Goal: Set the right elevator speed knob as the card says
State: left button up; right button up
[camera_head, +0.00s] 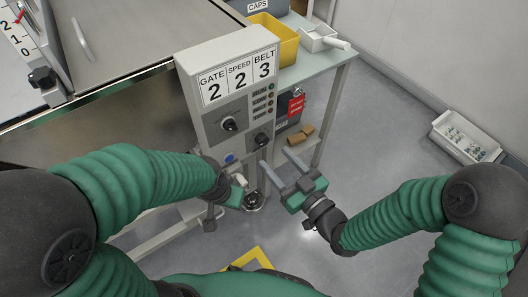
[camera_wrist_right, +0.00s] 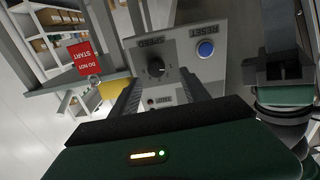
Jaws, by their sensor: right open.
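The card (camera_head: 238,78) on top of the grey control box reads GATE 2, SPEED 2, BELT 3. A black knob (camera_head: 261,139) sits low on the box; in the right wrist view this knob (camera_wrist_right: 155,69) is under an upside-down SPEED label. Its setting cannot be read. My right gripper (camera_head: 275,157) is open and empty, just in front of and below the knob. In the right wrist view its dark fingers point toward the knob's plate, apart from the knob. My left gripper (camera_head: 236,187) is left of it, near the box's lower part; its jaws are unclear.
A blue RESET button (camera_wrist_right: 205,48) is beside the knob. Another black dial (camera_head: 230,123) is higher on the box. A yellow bin (camera_head: 275,38) stands on the side table. A white tray of small parts (camera_head: 465,137) lies on the floor at right. The floor between is clear.

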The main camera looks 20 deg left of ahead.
aim_at(265, 142)
jog(key=x, duration=0.3)
jog(key=w+b+x, duration=0.1)
jog(key=x, duration=0.1)
jog(key=shift+d+r, duration=0.1)
jog(key=shift+d, duration=0.15)
jog(key=shift+w+a, duration=0.15)
jog(key=shift+a, duration=0.5)
jog(key=shift+c, duration=0.3)
grip_shut()
